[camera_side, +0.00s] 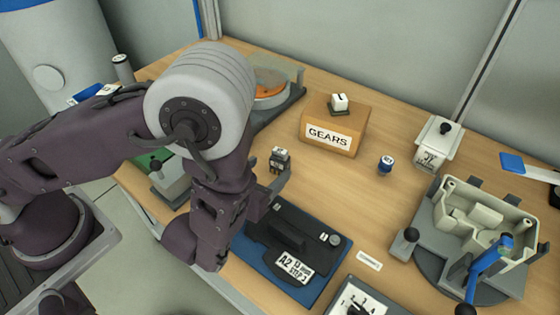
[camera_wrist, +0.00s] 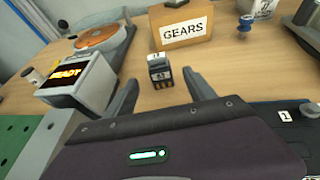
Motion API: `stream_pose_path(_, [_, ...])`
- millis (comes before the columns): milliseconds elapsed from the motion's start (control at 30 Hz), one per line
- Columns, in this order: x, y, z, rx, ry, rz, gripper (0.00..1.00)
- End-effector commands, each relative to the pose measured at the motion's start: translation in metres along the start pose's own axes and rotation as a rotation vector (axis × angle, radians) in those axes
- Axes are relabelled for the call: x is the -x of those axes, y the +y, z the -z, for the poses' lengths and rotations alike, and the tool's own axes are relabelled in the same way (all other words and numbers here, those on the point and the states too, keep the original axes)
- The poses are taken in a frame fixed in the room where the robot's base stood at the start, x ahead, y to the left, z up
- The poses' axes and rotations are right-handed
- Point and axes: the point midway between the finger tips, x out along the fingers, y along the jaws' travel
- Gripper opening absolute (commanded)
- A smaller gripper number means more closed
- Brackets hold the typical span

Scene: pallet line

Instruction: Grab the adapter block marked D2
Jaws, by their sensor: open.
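A small dark block with white label faces (camera_wrist: 159,72) stands upright on the wooden table, in line with the gap between my fingers in the wrist view. Its marks are too small to read surely, so I cannot confirm D2. It also shows in the side view (camera_side: 280,156), just past my gripper (camera_side: 277,178). In the wrist view my gripper (camera_wrist: 163,80) is open, with one finger to each side of the block and clear space on both sides. My arm hides part of the gripper in the side view.
A GEARS box (camera_side: 332,132) with a small white-topped block (camera_side: 339,103) stands behind. A black A2 unit on a blue base (camera_side: 290,240) lies close in front. A READY display box (camera_wrist: 75,82) stands left in the wrist view.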

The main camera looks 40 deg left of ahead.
Motion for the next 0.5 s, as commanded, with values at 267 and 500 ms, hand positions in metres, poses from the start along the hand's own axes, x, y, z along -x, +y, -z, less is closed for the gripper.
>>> stream_pose_path(267, [-0.028,0.001,0.012,0.005,-0.002,-0.005,0.64])
stream_pose_path(500, [-0.070,0.000,0.009,0.004,-0.002,-0.004,0.64])
